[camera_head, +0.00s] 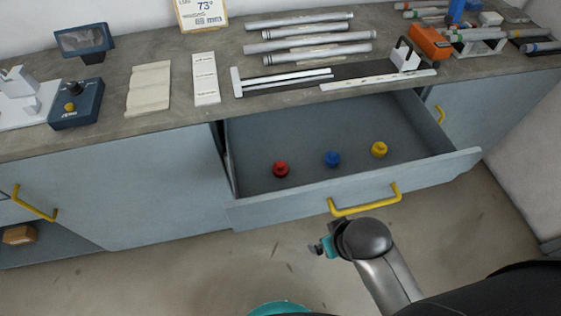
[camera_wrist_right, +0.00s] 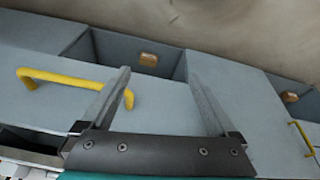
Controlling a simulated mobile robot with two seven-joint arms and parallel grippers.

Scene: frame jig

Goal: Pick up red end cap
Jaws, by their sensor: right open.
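The red end cap (camera_head: 280,169) sits on the floor of the open drawer (camera_head: 340,202), toward its left side. A blue end cap (camera_head: 332,158) and a yellow end cap (camera_head: 379,149) stand to its right in the same drawer. My right gripper (camera_head: 322,248) is outside the drawer, below its front panel, and apart from the caps. In the right wrist view the two fingers (camera_wrist_right: 160,78) are spread with nothing between them, and no cap shows there. My left gripper is not in view.
The drawer's yellow handle (camera_head: 366,203) juts out near my right arm. The worktop above holds silver tubes (camera_head: 310,38), a blue control box (camera_head: 76,104) and an orange device (camera_head: 430,42). In the right wrist view, a brown block (camera_wrist_right: 148,59) sits in an open compartment.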

